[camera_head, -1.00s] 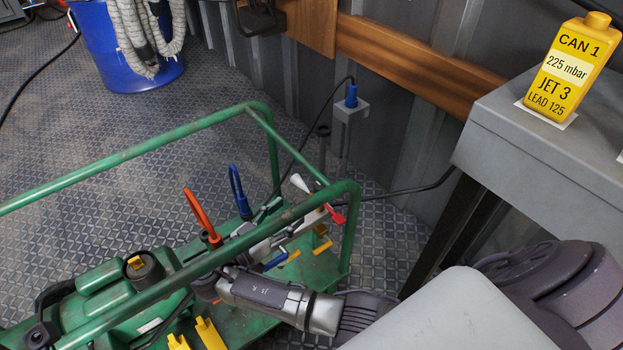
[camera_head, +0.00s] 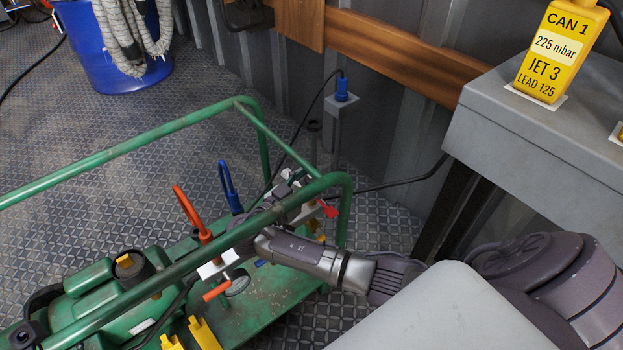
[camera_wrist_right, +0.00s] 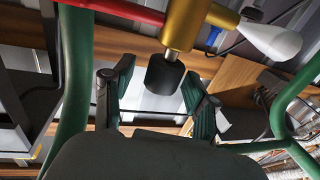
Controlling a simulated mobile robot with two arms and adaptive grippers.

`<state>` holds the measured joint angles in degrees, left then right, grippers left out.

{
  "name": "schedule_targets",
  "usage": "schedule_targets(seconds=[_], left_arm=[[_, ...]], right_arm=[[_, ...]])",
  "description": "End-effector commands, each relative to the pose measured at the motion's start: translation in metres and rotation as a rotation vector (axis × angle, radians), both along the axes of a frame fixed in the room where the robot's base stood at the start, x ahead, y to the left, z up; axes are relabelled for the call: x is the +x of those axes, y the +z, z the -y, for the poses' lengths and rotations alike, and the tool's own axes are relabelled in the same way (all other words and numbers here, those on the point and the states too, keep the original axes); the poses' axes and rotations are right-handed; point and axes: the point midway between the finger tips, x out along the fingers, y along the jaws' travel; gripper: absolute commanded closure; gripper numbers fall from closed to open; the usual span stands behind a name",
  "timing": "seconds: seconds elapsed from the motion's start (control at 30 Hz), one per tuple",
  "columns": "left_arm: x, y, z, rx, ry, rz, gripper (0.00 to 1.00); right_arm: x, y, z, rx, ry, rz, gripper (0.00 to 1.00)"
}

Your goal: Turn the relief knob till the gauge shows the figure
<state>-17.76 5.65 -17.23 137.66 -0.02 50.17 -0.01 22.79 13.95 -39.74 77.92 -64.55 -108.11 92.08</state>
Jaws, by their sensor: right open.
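In the right wrist view a black knob (camera_wrist_right: 164,73) sits under a brass-coloured valve body (camera_wrist_right: 188,22). My right gripper (camera_wrist_right: 158,82) is open, with a finger on each side of the knob's lower end. I see gaps beside the knob and no clear contact. A white cone (camera_wrist_right: 270,40) sticks out to the right of the body and a red part (camera_wrist_right: 115,10) to the left. In the head view my right arm reaches the green-framed machine, and the rail partly hides its gripper. No readable gauge face shows. A yellow can-shaped card (camera_head: 548,55) reads "CAN 1, 225 mbar, JET 3, LEAD 125". My left gripper is out of view.
The green tube frame (camera_head: 343,215) surrounds the valves; its bars also flank my gripper in the wrist view (camera_wrist_right: 76,70). A grey cabinet (camera_head: 540,140) stands at the right.

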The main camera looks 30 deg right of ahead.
Motion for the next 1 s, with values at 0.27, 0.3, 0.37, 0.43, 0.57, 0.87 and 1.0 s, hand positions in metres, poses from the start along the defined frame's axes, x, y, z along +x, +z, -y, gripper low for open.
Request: schedule_targets(seconds=[0.27,0.3,0.37,0.43,0.57,0.87,1.0], left_arm=[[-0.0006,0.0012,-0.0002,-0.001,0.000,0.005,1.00],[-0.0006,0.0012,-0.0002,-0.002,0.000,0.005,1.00],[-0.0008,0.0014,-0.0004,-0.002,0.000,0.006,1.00],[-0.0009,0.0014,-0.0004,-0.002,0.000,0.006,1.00],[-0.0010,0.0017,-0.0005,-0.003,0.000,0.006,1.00],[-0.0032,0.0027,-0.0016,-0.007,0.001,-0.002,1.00],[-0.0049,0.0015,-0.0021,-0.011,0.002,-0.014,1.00]], right_arm=[[0.0000,0.0001,-0.0004,0.000,0.000,0.000,0.72],[0.0000,0.0000,-0.0004,0.000,0.000,0.000,0.79],[0.0000,0.0000,-0.0004,0.000,0.000,0.000,0.89],[-0.0001,0.0000,-0.0005,0.000,0.000,0.000,1.00],[-0.0002,0.0000,-0.0005,0.000,0.003,0.000,1.00],[-0.0009,0.0005,-0.0003,0.001,0.091,-0.002,1.00],[-0.0015,0.0006,0.0005,-0.002,0.187,-0.003,1.00]])
